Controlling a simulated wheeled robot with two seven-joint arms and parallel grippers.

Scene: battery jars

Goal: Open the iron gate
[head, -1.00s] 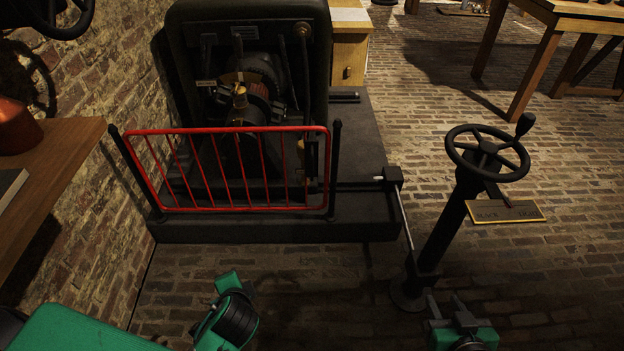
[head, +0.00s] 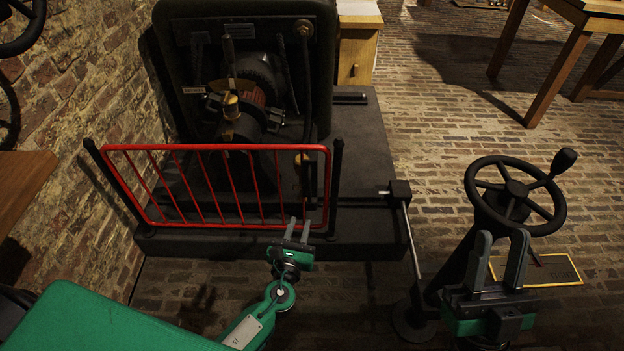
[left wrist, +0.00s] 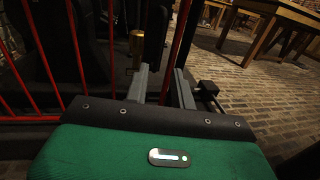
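The red iron gate (head: 225,227) stands between two black posts in front of the dark machine, and looks closed. In the left wrist view its red bars (left wrist: 78,48) fill the left side, and its end bar (left wrist: 183,45) rises near the fingers. My left gripper (head: 298,230) is open at the gate's lower right corner, near the right post (head: 336,180). I cannot tell whether it touches the gate. My right gripper (head: 501,258) is open and empty, fingers up, in front of the black handwheel (head: 514,196) on its stand.
A dark machine (head: 250,90) sits on a black plinth (head: 375,150) behind the gate. A rod (head: 411,240) runs from a plinth block to the wheel stand. A sign plate (head: 560,270) is at right. A brick wall and wooden shelf (head: 22,185) bound the left.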

